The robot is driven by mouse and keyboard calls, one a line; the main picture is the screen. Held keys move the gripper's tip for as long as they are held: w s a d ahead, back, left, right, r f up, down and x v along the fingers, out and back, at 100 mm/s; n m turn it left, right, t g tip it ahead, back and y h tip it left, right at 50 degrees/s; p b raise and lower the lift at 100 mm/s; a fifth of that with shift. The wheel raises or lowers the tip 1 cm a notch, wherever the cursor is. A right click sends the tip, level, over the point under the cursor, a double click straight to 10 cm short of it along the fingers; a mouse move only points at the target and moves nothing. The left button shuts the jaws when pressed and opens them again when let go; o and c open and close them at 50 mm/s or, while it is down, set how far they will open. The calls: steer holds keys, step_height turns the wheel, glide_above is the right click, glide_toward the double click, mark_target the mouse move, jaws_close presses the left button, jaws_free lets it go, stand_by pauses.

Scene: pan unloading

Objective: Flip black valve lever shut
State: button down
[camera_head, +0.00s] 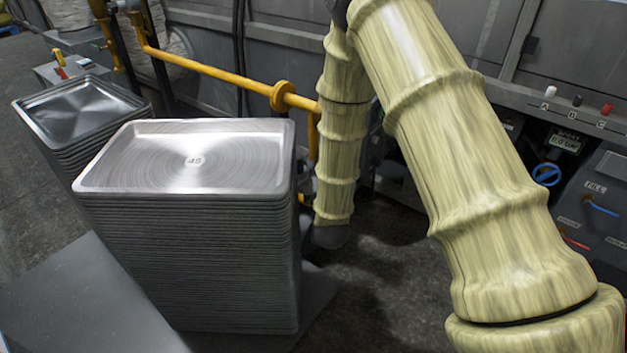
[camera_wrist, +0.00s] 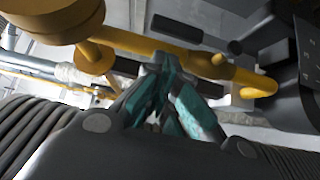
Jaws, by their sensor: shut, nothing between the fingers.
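My gripper (camera_wrist: 160,66) shows in the wrist view with its teal-padded fingers shut and nothing held. Its tips are close to a yellow pipe (camera_wrist: 125,41), overlapping it in the picture; I cannot tell whether they touch. A short dark bar (camera_wrist: 178,29) shows just beyond the fingertips, above the pipe. It looks like the black valve lever, but its joint to the pipe is unclear. In the head view my arm hangs down behind the tray stack, and my gripper and the lever cannot be made out.
A tall stack of metal trays (camera_head: 200,262) stands in front of my arm. A second tray stack (camera_head: 80,109) is to its left. A yellow pipe (camera_head: 205,68) with a round flange (camera_head: 283,96) runs along the wall. A control panel (camera_head: 585,180) with a blue wheel (camera_head: 546,174) is at right.

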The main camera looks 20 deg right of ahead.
steer(key=shift+w+d, duration=0.7)
steer(key=shift+d, duration=0.15)
steer(key=shift+w+d+r+p, duration=0.1)
steer(key=shift+d+r+p, duration=0.1)
steer(key=shift+p, duration=0.2)
